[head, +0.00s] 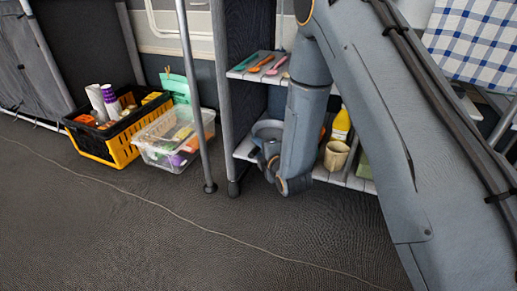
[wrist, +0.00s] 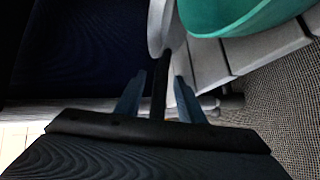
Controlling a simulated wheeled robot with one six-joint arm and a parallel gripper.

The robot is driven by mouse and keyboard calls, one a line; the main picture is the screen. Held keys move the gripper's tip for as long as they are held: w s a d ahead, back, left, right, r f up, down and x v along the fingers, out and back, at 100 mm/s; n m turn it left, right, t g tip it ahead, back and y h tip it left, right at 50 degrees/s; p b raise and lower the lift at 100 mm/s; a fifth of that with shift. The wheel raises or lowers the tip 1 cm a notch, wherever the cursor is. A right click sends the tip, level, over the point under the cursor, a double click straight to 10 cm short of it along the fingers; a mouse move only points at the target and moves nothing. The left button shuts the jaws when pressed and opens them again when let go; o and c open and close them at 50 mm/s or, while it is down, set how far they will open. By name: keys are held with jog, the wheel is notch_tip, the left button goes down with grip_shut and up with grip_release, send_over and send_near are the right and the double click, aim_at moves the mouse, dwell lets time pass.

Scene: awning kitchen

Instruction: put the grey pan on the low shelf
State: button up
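The grey pan (head: 267,129) sits at the left end of the low shelf (head: 357,182), partly hidden by my arm in the head view. In the wrist view its light grey side (wrist: 157,25) shows at the top, and its dark handle (wrist: 160,75) runs down between my fingers. My gripper (wrist: 161,82) is open, one finger on each side of the handle, with small gaps visible. In the head view my gripper (head: 269,157) is at the front of the low shelf, small and hard to make out.
A yellow bottle (head: 341,125) and a tan mug (head: 336,155) stand on the low shelf. A teal round thing (wrist: 235,15) is close beside the pan. The upper shelf (head: 248,75) holds utensils. A yellow-black crate (head: 97,148) and clear bin (head: 165,155) stand left; floor in front is clear.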

jog(key=shift+r, duration=0.15)
jog(key=p+v, duration=0.5)
jog(key=v, duration=0.7)
jog(key=s+a+r+m+g+h, duration=0.2)
jog(key=s+a+r+m+g, duration=0.6)
jog(key=s+r, duration=0.25)
jog(key=s+d+r+m+g+h, duration=0.1)
jog(key=s+r+m, duration=0.1)
jog(key=s, duration=0.6)
jog(key=s+d+r+m+g+h, duration=0.1)
jog(key=s+r+m+g, duration=0.1)
jog(key=s+r, duration=0.3)
jog(key=s+d+r+m+g+h, duration=0.1)
jog(key=s+d+r+m+g, duration=0.1)
jog(key=s, duration=1)
jog(key=shift+r, duration=0.85)
jog(key=shift+s+r+m, duration=0.1)
jog(key=shift+r+m, duration=0.05)
jog(key=shift+m, duration=0.15)
